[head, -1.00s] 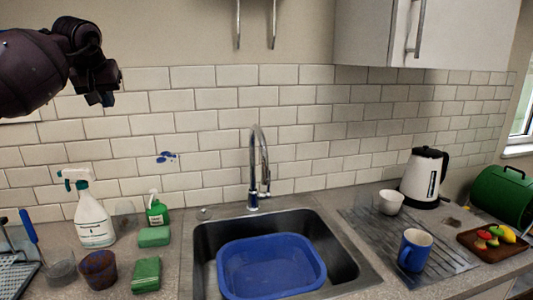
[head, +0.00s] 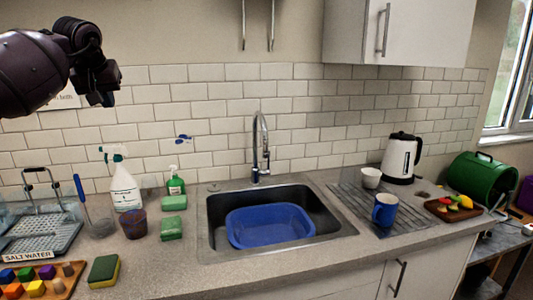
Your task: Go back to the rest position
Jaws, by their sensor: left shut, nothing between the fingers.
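My left gripper (head: 107,88) shows at the upper left of the head view, at the end of my dark arm. It is raised in front of the tiled wall, well above the counter, with its fingers pointing down. It is shut and holds nothing. My right gripper is not in view.
The counter (head: 290,262) holds a sink with a blue basin (head: 235,230), a spray bottle (head: 125,188), green sponges (head: 171,228), a blue mug (head: 384,210) and a white kettle (head: 401,160). A tray of coloured blocks (head: 65,293) is lower left. A wall cabinet (head: 345,35) hangs upper right.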

